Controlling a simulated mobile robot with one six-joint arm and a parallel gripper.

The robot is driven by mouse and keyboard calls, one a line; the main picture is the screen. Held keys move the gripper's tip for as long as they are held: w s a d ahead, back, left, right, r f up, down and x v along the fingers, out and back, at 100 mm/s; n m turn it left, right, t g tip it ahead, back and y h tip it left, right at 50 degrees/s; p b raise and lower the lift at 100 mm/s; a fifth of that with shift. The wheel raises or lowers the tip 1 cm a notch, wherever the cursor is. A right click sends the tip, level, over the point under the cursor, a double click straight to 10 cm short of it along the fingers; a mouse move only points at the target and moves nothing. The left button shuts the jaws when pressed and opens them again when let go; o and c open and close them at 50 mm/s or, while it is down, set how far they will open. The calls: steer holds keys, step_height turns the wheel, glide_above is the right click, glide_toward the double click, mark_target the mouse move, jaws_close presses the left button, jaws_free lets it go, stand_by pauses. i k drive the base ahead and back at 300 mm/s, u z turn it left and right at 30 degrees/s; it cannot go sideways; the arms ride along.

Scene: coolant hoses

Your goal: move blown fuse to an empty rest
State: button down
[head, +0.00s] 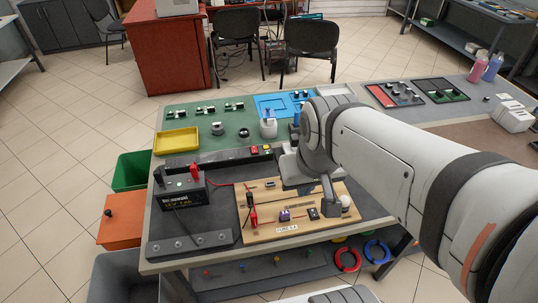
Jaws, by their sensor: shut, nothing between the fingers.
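A wooden board (262,233) with a label reading roughly "FUSE" lies on the dark part of the bench. Which of these is the blown fuse, and which spots are empty rests, I cannot tell at this size. My gripper (329,210) is above the right part of the board, shut and empty. My gripper and arm hide part of the board.
A black battery (184,197) with red and black leads stands left of the board. A yellow tray (176,141), blue tray (270,106) and several small fittings lie behind on a green mat (242,118). Green and orange bins stand left of the bench.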

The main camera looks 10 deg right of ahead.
mark_target(284, 214)
steer(key=u, duration=1.65)
steer(key=k, duration=1.35)
steer(key=z, duration=0.45)
steer(key=i, duration=1)
steer(key=z, duration=0.05)
